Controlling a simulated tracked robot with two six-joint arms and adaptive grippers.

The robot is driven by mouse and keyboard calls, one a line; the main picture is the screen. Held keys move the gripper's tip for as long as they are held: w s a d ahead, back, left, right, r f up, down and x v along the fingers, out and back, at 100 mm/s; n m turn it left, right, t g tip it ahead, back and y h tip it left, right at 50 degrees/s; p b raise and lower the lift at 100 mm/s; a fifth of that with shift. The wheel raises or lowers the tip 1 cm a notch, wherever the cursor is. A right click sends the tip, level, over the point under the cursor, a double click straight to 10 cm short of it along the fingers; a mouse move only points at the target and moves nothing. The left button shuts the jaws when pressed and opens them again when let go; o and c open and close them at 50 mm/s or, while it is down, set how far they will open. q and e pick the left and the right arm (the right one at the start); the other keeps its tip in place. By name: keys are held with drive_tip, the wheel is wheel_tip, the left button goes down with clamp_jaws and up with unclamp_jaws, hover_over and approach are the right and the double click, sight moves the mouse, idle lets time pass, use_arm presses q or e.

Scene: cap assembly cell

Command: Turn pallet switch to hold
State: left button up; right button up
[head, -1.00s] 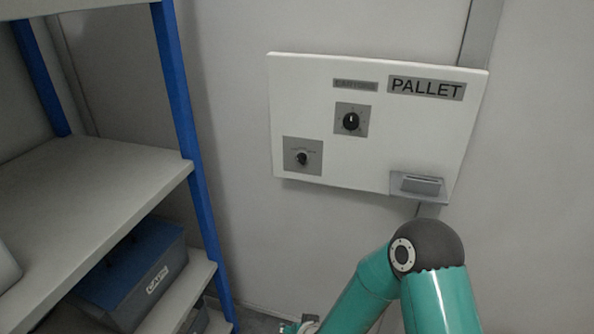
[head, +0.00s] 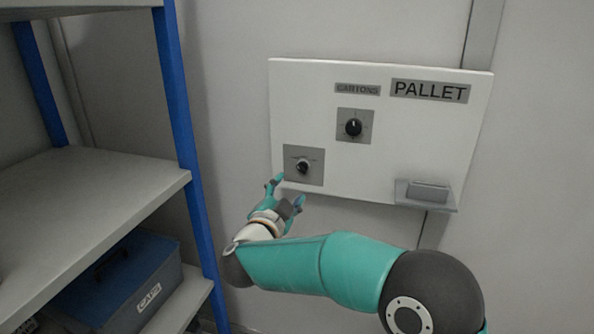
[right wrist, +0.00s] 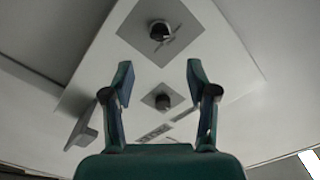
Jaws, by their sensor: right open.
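A white panel (head: 380,170) on the wall bears a PALLET label (head: 430,91). It has two black rotary knobs on grey plates: an upper knob (head: 353,127) under the small CARTONS label, and a lower-left knob (head: 303,167). The upper knob's pale mark points about upward; the lower knob's setting is too small to read. My right gripper (head: 289,191) is open and empty, just below the lower-left knob and apart from it. In the right wrist view the fingers (right wrist: 160,68) are spread, with the lower-left knob (right wrist: 160,32) beyond them. My left gripper is out of view.
A grey holder (head: 427,192) juts from the panel's lower right corner. A shelf (head: 85,190) with a blue upright (head: 185,120) stands at the left, with a blue box (head: 120,285) on a lower level. The wall right of the panel is clear.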

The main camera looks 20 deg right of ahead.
sight(301, 170)
drive_tip(key=p+x, duration=0.1)
drive_tip(key=x, duration=0.9)
drive_tip(key=shift+w+d+p, duration=0.15)
drive_tip(key=shift+w+p, duration=0.05)
drive_tip(key=shift+p, duration=0.1)
